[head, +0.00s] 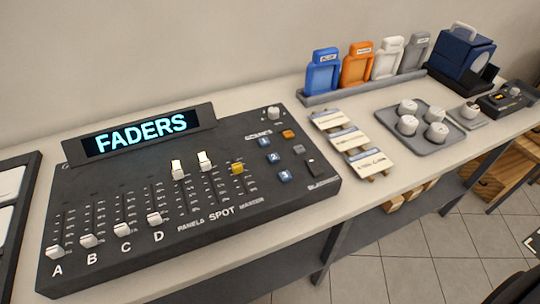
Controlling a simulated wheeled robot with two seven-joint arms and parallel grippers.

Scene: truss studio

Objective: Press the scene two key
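The dark control console (130,200) lies on the bench at the left and middle of the head view. Under its SCENES label stand three blue keys in a slanting column: the key marked 1 (264,142), the scene two key (274,158) marked 2 in the middle, and the key marked 3 (285,176) nearest the front. The scene two key is unobstructed. The console's display (141,135) reads FADERS. Neither of my grippers is in view.
An orange key (288,134), a grey key (299,149) and a knob (273,113) sit near the scene keys. Several faders fill the console's left. Label cards (348,138), a tray of white knobs (448,139) and coloured holders (357,66) stand to the right.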

